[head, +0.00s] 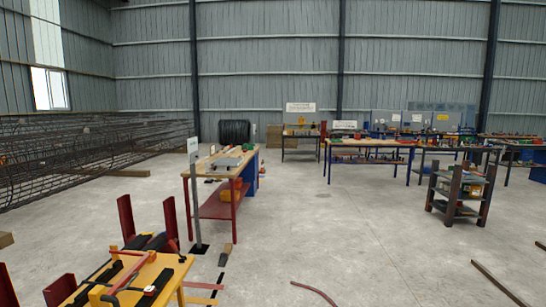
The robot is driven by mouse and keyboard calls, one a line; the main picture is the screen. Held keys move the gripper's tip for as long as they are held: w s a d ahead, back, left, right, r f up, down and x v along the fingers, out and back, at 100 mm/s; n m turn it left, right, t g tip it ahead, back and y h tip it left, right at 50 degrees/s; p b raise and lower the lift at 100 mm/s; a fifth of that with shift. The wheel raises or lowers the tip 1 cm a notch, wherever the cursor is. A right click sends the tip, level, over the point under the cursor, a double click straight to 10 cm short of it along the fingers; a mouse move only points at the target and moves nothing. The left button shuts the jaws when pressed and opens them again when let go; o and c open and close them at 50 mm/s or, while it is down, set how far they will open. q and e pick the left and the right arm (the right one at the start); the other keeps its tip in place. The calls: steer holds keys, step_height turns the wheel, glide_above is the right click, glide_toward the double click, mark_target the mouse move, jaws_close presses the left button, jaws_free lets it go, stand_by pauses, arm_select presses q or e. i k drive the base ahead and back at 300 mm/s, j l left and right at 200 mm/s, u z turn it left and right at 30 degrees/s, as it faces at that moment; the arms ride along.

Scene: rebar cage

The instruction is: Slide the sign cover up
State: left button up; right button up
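A small pale sign (194,148) stands on a thin grey post (196,210) left of the middle. The post rises from a dark flat base (200,249) on the floor, in front of a wooden-topped workbench. The sign is seen at a steep angle and its face is too small to read. I cannot make out a separate cover on it. Neither of my grippers is in view.
The workbench (229,165) with red legs stands just behind the post. A yellow stand (172,266) with red uprights fills the lower left. A long rebar cage (80,155) lies at left. A dark shelf cart (460,190) stands at right. The middle floor is mostly clear.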

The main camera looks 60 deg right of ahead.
mark_target(195, 156)
steer(key=z, duration=1.15)
steer(key=i+l+z, duration=0.2)
steer(key=i, duration=0.65)
steer(key=i+l+z, duration=0.2)
steer(key=i, duration=0.65)
steer(key=i+z, duration=0.2)
steer(key=i, duration=0.6)
steer(key=i+j+z, duration=0.2)
steer(key=i, duration=0.65)
steer(key=i+u, duration=0.2)
steer(key=i, duration=0.3)
steer(key=i+l+u, duration=0.2)
steer(key=i, duration=0.35)
steer(key=i+l+u, duration=0.2)
steer(key=i, duration=0.3)
steer(key=i+j+u, duration=0.5)
steer(key=i+u, duration=0.2)
steer(key=i+j+u, duration=0.15)
steer(key=i+u, duration=0.2)
steer(key=i+j, duration=0.35)
steer(key=j+u, duration=0.05)
